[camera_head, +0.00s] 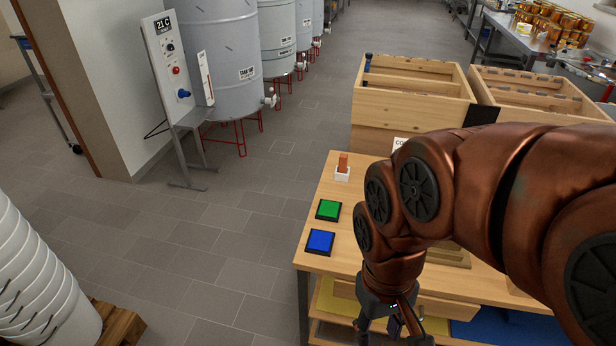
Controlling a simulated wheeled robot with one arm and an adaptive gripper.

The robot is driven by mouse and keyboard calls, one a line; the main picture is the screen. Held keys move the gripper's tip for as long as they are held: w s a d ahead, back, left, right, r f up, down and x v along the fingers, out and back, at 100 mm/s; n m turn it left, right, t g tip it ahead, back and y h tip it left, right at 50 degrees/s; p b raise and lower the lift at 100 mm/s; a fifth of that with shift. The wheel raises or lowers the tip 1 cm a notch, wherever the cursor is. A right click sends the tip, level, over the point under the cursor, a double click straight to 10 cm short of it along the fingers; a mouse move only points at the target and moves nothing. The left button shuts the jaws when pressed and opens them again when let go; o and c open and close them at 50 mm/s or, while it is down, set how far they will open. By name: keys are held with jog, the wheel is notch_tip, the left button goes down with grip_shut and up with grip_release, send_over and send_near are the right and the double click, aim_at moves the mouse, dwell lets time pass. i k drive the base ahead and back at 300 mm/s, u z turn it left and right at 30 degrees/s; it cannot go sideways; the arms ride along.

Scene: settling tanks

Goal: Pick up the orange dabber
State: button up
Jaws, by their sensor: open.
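The orange dabber (343,162) is a small upright block near the far left corner of the wooden table (320,184). Its lower end sits in or on a small white holder (342,174). My gripper (390,338) is at the bottom edge of the picture, in front of the table's front edge and well apart from the dabber. It points down, is open, and its fingertips are partly cut off by the frame. No object shows between its fingers.
A green pad (328,210) and a blue pad (320,242) lie on the table's left side, in front of the dabber. Wooden crates (410,104) stand behind it. My arm covers the table's middle and right. Stacked white buckets (40,285) stand at left; open floor lies between.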

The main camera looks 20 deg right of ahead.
aim_at(344, 158)
jog(key=u, duration=0.8)
jog(key=k, duration=1.05)
jog(key=u, duration=1.1)
jog(key=i, duration=1.25)
jog(key=z, duration=0.35)
jog(key=i, duration=1)
jog(key=z, duration=1.35)
jog(key=i, duration=0.55)
jog(key=z, duration=0.55)
